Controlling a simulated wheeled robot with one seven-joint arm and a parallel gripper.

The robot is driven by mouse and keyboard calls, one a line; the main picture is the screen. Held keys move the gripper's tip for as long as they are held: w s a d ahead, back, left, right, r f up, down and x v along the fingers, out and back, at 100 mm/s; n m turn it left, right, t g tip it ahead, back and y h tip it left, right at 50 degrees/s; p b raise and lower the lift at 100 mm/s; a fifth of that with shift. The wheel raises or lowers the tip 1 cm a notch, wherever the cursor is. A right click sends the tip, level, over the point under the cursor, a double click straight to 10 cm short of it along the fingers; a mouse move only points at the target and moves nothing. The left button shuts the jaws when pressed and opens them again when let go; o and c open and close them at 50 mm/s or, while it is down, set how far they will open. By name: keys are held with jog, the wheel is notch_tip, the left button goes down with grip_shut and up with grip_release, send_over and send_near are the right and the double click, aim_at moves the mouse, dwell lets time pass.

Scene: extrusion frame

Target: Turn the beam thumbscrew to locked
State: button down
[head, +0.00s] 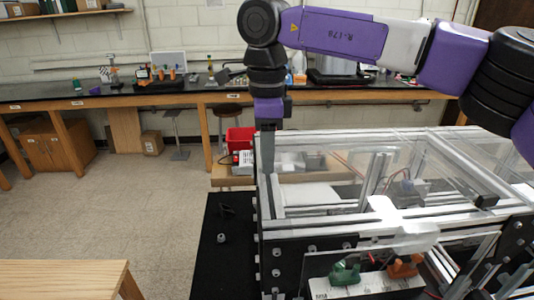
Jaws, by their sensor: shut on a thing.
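My gripper (268,168) points straight down at the left side of the aluminium extrusion frame (350,231). Its narrow fingers are shut at the top of the frame's left beam, near the back left corner. The beam thumbscrew cannot be made out; what the fingers close on is small and hidden by them at this distance. Whether the thumbscrew is turned to locked cannot be told from this view.
Clear panels cover much of the frame. A black mat (212,272) with small dark parts lies left of it. A green part (345,273) and an orange part (403,267) sit at the front. A wooden table (62,275) stands front left; open floor lies behind it.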

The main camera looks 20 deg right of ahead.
jog(key=c, duration=0.9)
grip_release()
jog(key=shift+r+b, duration=0.75)
jog(key=shift+r, duration=3.25)
